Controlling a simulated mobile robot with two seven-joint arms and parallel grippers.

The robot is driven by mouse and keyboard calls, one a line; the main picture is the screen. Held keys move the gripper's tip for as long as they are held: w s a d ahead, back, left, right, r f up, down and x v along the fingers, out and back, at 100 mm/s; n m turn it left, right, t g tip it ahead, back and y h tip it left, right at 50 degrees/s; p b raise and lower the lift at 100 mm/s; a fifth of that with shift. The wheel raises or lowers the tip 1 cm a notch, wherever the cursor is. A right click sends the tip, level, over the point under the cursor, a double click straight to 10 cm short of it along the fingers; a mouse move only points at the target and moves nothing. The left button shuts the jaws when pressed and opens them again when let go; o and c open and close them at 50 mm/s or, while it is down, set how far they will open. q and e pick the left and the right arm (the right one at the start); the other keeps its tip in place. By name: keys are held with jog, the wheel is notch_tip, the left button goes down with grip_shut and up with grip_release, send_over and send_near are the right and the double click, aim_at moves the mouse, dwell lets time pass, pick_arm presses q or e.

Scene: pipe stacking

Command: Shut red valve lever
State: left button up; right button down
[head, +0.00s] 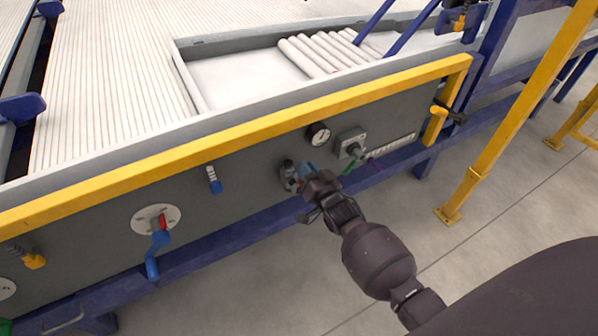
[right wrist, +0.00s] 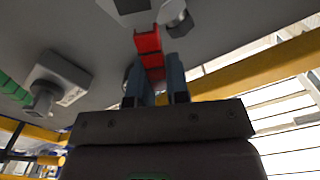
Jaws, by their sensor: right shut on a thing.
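The red valve lever (right wrist: 149,42) shows in the right wrist view, sticking out between the two blue fingers of my right gripper (right wrist: 156,64). The fingers are closed around it, one on each side. In the head view my right gripper (head: 304,174) reaches up from the lower right to a small dark valve (head: 287,170) on the grey panel. The gripper hides most of the lever there. My left gripper is not in view.
The panel has a gauge (head: 318,134) and a grey switch box (head: 351,143) right of the valve. A yellow rail (head: 235,132) runs above. A blue lever (head: 154,257) juts out at the left. Open floor (head: 480,250) lies at the right.

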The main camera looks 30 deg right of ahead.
pick_arm(q)
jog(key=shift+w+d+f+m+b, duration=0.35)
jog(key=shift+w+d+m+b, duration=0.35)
jog(key=shift+b, duration=1.1)
pick_arm(e)
jog(key=d+f+m, duration=0.4)
jog(key=f+m, duration=0.2)
jog(key=m, duration=0.6)
jog(key=shift+f+m, duration=0.3)
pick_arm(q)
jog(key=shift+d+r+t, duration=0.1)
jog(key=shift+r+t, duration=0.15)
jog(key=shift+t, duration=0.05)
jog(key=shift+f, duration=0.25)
pick_arm(e)
jog(key=c, duration=1.1)
grip_release()
jog(key=shift+w, duration=0.1)
